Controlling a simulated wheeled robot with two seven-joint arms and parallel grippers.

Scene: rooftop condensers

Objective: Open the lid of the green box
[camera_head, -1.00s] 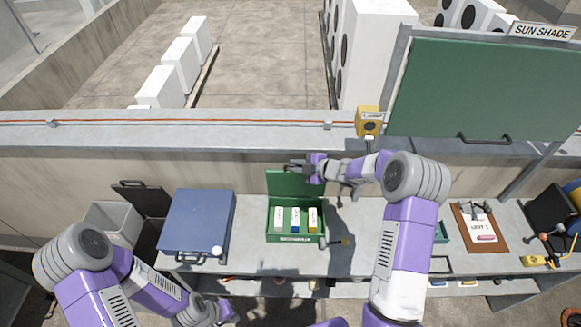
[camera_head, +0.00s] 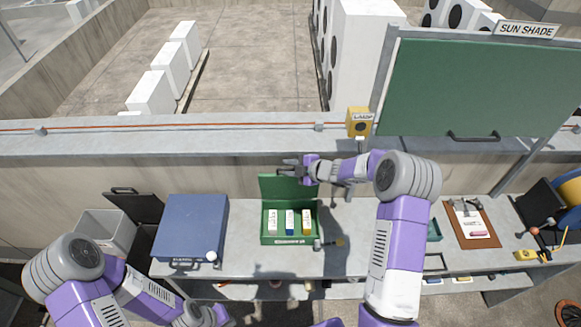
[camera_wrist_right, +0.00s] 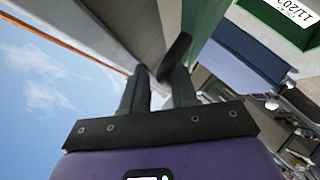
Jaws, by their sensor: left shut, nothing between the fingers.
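The green box (camera_head: 290,240) stands on the bench in the middle of the head view, with three labelled packs standing inside. Its lid (camera_head: 285,187) is up, standing at the back edge of the box. My right gripper (camera_head: 284,169) is just above the lid's top edge; whether it touches the lid I cannot tell. A green surface with a white label (camera_wrist_right: 290,20) shows at the top right there. My left gripper (camera_head: 222,314) is low in the head view, shut and empty, in front of the bench.
A blue case (camera_head: 192,228) stands left of the green box, with a grey bin (camera_head: 104,232) further left. A clipboard (camera_head: 472,222) lies to the right. A yellow box (camera_head: 360,121) sits on the ledge behind. A green sun shade (camera_head: 470,88) stands at the back right.

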